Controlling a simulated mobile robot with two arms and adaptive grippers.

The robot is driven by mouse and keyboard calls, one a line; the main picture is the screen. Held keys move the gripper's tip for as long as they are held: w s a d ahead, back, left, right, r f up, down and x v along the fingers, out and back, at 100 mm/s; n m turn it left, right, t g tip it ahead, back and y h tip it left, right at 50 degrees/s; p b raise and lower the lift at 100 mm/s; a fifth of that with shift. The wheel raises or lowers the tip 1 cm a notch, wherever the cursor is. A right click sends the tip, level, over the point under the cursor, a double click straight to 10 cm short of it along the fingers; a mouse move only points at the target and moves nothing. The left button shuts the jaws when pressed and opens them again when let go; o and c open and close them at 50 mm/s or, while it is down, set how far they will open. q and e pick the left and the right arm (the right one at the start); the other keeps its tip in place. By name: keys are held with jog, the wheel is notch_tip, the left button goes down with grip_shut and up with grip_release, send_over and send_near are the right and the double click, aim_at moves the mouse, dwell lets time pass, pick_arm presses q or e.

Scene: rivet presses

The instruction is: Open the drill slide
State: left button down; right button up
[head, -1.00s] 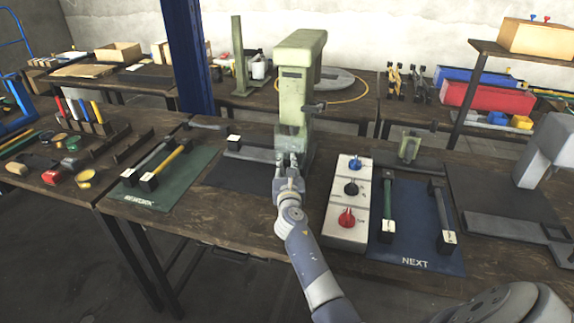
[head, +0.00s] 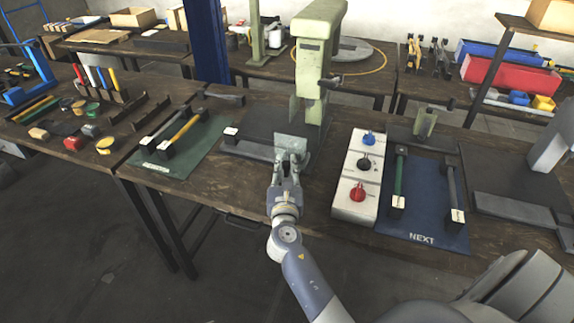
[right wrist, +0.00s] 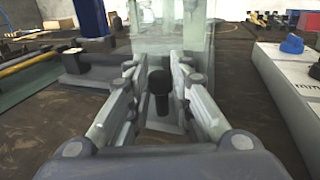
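The drill slide is at the pale green press (head: 318,60) on the middle bench. Its clear panel (head: 291,145) stands upright in front of the press column, and it also shows in the right wrist view (right wrist: 175,30). My right gripper (head: 289,163) reaches in from the front, low over the bench. My left gripper is not in view.
A white control box (head: 357,175) with blue, black and red knobs stands right of my gripper. A blue mat (head: 425,225) marked NEXT lies beyond it. A green mat (head: 180,160) with barred fixtures lies left. The bench's front edge runs below my gripper.

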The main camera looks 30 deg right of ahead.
jog(key=o, duration=0.4)
jog(key=v, duration=1.2)
